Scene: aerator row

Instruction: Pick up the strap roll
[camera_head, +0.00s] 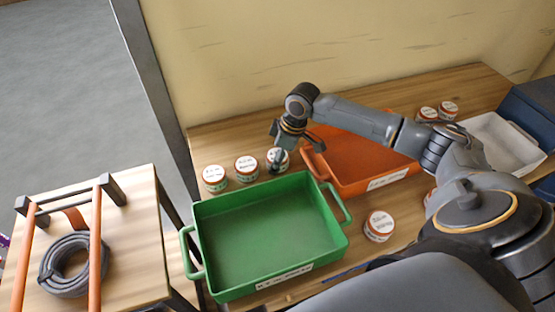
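A dark grey coiled roll (62,283) lies on the small wooden table at the left, partly behind an orange rail; it looks like the strap roll, though I cannot be sure. My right arm reaches in from the right. Its gripper (284,158) points down at a small round container (277,154) with a white label, behind the green tray. The gripper hides part of that container, and I cannot tell whether its fingers touch it or how far they are apart. My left gripper is not in view.
A green tray (196,222) and an orange tray (313,163) stand on the long wooden bench, with a white tray (530,150) at right. Several labelled containers stand around them. A frame with orange rails (95,245) stands on the small table (138,225). A wall closes the back.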

